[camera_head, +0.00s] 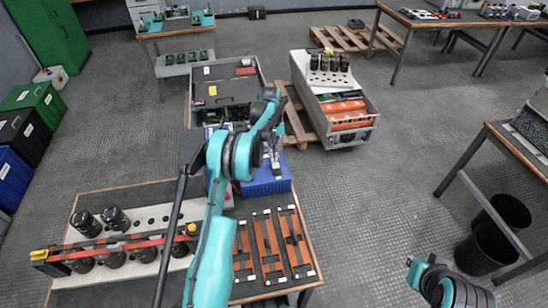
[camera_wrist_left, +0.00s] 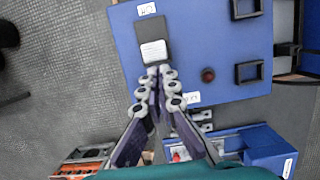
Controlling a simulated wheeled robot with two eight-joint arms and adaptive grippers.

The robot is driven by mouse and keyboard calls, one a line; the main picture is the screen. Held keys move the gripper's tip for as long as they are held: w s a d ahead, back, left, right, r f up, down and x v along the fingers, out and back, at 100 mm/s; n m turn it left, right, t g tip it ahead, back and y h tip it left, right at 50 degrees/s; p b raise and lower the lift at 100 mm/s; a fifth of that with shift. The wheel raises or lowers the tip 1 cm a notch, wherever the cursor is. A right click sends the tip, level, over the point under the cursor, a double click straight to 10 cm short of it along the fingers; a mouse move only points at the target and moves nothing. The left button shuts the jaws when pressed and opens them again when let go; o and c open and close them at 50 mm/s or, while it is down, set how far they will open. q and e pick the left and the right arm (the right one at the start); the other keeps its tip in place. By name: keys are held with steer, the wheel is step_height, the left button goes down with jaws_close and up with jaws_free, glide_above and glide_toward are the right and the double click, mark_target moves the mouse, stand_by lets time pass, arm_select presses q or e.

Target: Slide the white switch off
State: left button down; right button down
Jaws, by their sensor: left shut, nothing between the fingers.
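The white switch (camera_wrist_left: 154,51) sits in a dark upright slot (camera_wrist_left: 151,27) on a blue panel (camera_wrist_left: 190,40). It is at the slot's lower end in the left wrist view, with dark slot free above it. My left gripper (camera_wrist_left: 159,71) is shut and empty, its fingertips just below the switch; I cannot tell whether they touch it. In the head view my left gripper (camera_head: 271,150) is over the blue box (camera_head: 266,186), and the switch is hidden there. My right gripper is not in view; only part of my right arm shows at the bottom right.
A red button (camera_wrist_left: 208,75) and black square frames (camera_wrist_left: 248,73) are on the panel right of the switch. In the head view, a table (camera_head: 130,196) with dark cylinders and brown bars stands in front. A grey case (camera_head: 335,97) on a pallet stands behind right.

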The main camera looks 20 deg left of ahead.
mark_target(276, 165)
arm_select(q)
steer(key=shift+s+d, duration=0.15)
steer(key=shift+s+d, duration=0.8)
steer(key=shift+s, duration=0.25)
steer(key=v, duration=1.2)
steer(key=shift+a, duration=0.15)
steer(key=shift+w, duration=0.1)
